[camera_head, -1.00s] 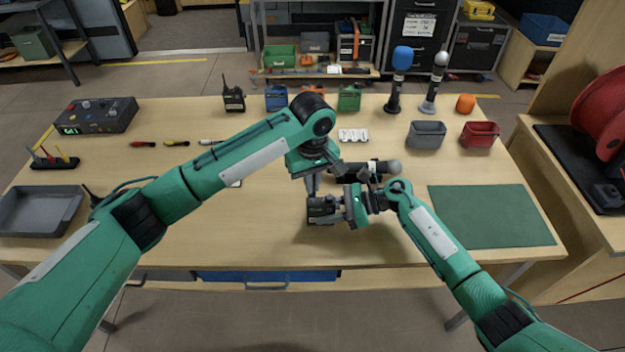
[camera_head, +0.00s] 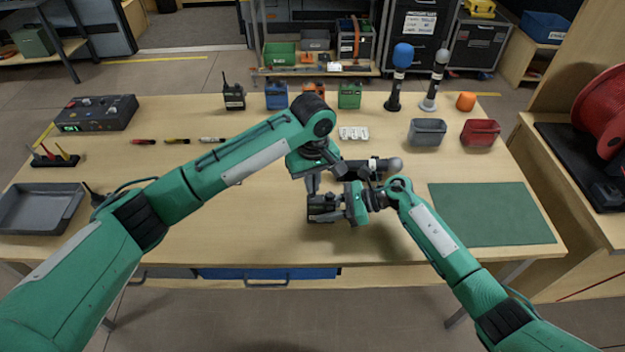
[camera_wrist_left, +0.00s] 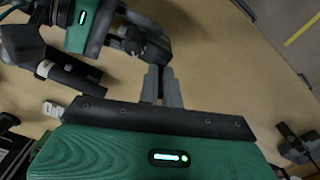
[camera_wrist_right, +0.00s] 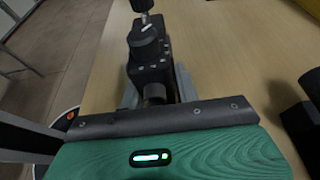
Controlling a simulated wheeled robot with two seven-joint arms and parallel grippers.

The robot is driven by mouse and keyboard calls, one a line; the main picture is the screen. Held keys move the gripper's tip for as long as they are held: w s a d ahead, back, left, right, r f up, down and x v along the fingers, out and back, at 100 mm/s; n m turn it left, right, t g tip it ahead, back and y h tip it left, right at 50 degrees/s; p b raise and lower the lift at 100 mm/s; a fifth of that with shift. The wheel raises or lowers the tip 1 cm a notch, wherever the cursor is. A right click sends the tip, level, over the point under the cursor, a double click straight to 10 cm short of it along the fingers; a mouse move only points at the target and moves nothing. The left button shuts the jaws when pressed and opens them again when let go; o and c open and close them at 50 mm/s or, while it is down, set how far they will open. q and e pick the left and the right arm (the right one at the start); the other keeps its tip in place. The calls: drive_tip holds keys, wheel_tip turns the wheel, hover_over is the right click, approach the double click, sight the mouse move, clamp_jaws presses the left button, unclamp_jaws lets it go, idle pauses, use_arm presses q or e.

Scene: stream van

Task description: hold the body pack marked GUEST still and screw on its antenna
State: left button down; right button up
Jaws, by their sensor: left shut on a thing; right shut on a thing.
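The black body pack (camera_head: 321,209) is off to the front of the table's middle, in the jaws of my right gripper (camera_head: 338,206). Its label is too small to read. It also shows in the right wrist view (camera_wrist_right: 150,58), with a knob on top and the jaws on its sides. My left gripper (camera_head: 312,188) is just above the pack, pointing down, with its fingers closed together. In the left wrist view its fingers (camera_wrist_left: 161,86) reach to the dark pack (camera_wrist_left: 148,44). The antenna is mostly hidden by the left fingers; whether it is seated cannot be told.
A handheld microphone (camera_head: 372,168) lies just behind my right gripper. A green mat (camera_head: 492,215) lies bare at the right. A grey tray (camera_head: 40,210) is at the left.

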use_arm(q)
drive_tip(key=shift+f, duration=0.5)
idle(1.9)
drive_tip(key=shift+m, duration=2.1)
drive_tip(key=m, duration=0.2)
drive_tip(key=shift+m, duration=1)
drive_tip(key=m, duration=0.3)
drive_tip(key=shift+a+m, duration=0.1)
drive_tip(key=shift+m, duration=0.2)
